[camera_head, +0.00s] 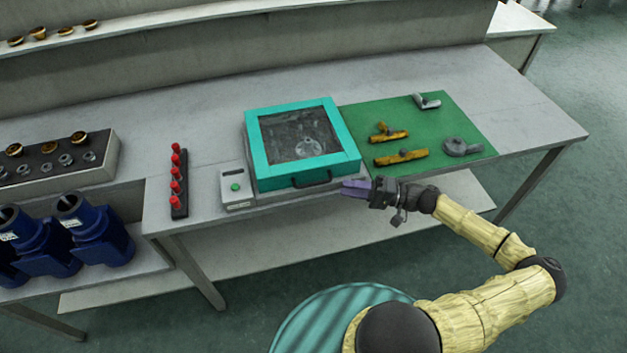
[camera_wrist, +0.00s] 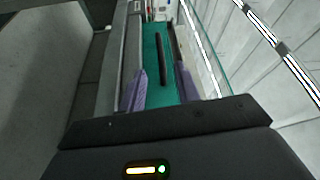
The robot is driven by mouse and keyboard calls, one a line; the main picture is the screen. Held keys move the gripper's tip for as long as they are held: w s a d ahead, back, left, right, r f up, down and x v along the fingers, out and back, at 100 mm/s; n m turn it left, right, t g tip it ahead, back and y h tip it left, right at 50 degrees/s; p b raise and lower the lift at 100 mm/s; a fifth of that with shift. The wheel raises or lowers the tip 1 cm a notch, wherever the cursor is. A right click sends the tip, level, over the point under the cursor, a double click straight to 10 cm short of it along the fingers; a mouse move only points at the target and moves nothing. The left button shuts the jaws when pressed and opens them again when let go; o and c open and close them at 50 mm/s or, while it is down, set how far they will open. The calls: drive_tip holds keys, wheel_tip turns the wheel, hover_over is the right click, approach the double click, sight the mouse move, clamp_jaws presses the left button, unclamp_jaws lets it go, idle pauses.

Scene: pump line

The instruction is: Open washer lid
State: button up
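The washer is a box with a teal-framed lid (camera_head: 254,150) and a clear window, and the lid is down. A dark bar handle (camera_head: 311,180) is on its front edge. A round metal part shows dimly through the window. My gripper (camera_head: 352,187) is just right of the handle, at the washer's front right corner. In the wrist view its purple fingers (camera_wrist: 162,82) are apart, with the teal front and the dark handle (camera_wrist: 161,58) ahead between them. The fingers hold nothing, and I cannot tell whether they touch the washer.
A control box with a green button (camera_head: 235,187) stands left of the washer, and a rack of red-topped pieces (camera_head: 179,190) further left. A green mat (camera_head: 440,135) with several metal parts lies to the right. Blue pump housings (camera_head: 75,230) sit at lower left.

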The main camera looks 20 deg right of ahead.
sight(314, 183)
drive_tip(key=p+x, duration=0.2)
drive_tip(key=x, duration=0.8)
drive_tip(key=shift+w+a, duration=0.1)
drive_tip(key=shift+a, duration=0.05)
clamp_jaws()
